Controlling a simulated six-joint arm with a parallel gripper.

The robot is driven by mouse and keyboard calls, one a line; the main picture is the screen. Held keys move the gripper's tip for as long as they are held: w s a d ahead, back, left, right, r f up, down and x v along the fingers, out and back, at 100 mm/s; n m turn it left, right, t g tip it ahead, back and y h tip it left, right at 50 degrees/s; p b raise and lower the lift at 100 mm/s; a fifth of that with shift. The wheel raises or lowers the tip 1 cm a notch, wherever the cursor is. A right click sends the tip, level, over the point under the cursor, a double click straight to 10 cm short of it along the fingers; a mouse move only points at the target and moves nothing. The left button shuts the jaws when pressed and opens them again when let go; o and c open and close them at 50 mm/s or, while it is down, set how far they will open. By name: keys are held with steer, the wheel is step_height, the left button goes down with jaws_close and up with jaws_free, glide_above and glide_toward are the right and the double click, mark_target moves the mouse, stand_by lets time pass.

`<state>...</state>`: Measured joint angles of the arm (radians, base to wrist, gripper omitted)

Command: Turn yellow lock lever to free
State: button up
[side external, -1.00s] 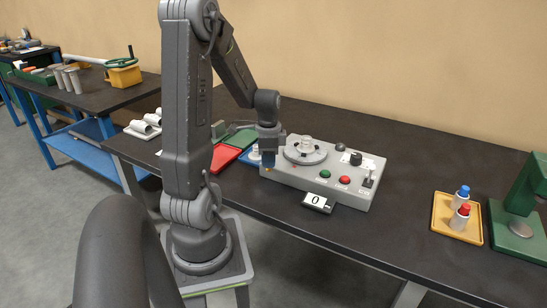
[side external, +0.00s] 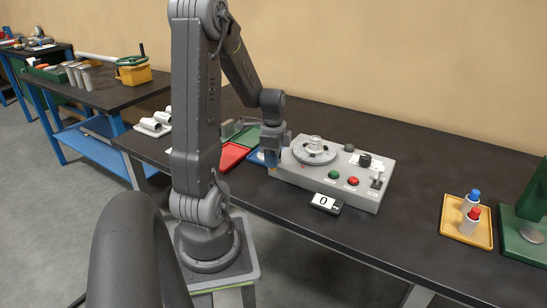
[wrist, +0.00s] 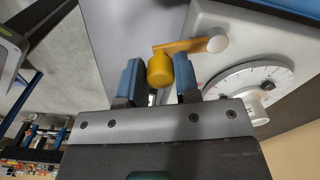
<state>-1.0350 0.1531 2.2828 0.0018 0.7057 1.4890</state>
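The yellow lock lever (wrist: 184,46) shows in the wrist view. Its arm runs from a pale round pivot (wrist: 217,43) on the grey control box to a yellow knob (wrist: 160,70) at its left end. My gripper (wrist: 160,80) has its two blue-padded fingers on either side of this knob.
The box carries a round dial (side external: 315,154), a green button (side external: 333,174), a red button (side external: 352,181) and a small toggle (side external: 377,181). A counter (side external: 324,203) reads 0. Red (side external: 233,154) and blue trays lie left; a yellow tray (side external: 474,239) with two bottles lies right.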

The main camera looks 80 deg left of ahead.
steer(key=o, duration=0.4)
step_height(320, 180, up, 14)
steer(key=shift+f, duration=0.1)
stand_by(0.4)
stand_by(0.3)
steer(key=w+d+r+n+t+y, duration=0.1)
steer(key=w+d, duration=0.1)
steer(key=d, duration=0.6)
steer(key=w+d+r+n+t, duration=0.1)
steer(key=w+d+t, duration=0.1)
steer(key=d, duration=0.6)
steer(key=s+d+n+t, duration=0.1)
steer(key=d, duration=0.3)
steer(key=s+d+n, duration=0.1)
steer(key=d, duration=0.3)
steer(key=s+d+n+t+h, duration=0.1)
steer(key=d, duration=0.3)
steer(key=shift+s+d+t, duration=0.25)
steer(key=shift+d+t, duration=0.05)
steer(key=shift+d, duration=0.05)
